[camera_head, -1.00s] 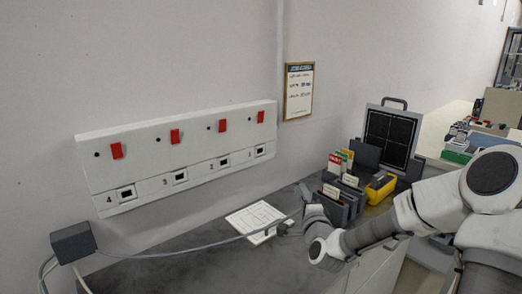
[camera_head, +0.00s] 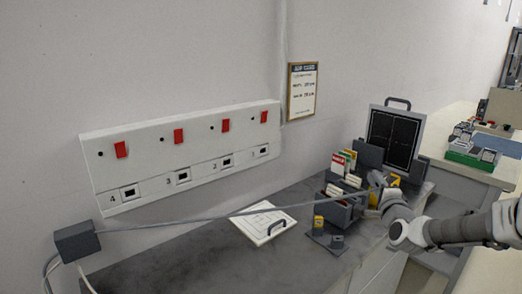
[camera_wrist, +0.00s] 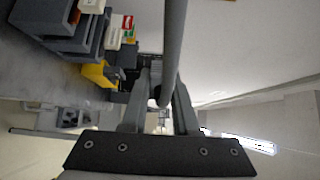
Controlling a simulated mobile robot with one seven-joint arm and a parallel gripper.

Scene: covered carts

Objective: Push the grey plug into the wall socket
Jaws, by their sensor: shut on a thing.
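The white wall socket panel (camera_head: 190,142) has a row of numbered sockets with dark openings, each with a red switch above. Socket 4 (camera_head: 130,192) is at the left end and socket 1 (camera_head: 261,151) at the right end. A grey cable (camera_head: 200,221) runs from a dark grey box (camera_head: 77,240) to my gripper (camera_head: 378,183), well right of the panel above the bench. In the wrist view my gripper (camera_wrist: 160,98) is shut on the grey plug, where the thick grey cable (camera_wrist: 174,45) ends between the fingers. The plug's front is mostly hidden.
The grey bench (camera_head: 185,262) bears a white board with a handle (camera_head: 264,224), a dark file rack (camera_head: 338,212), a yellow bin (camera_head: 390,190) and small grey and yellow pieces (camera_head: 319,223). A black-panelled case (camera_head: 394,135) stands behind.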

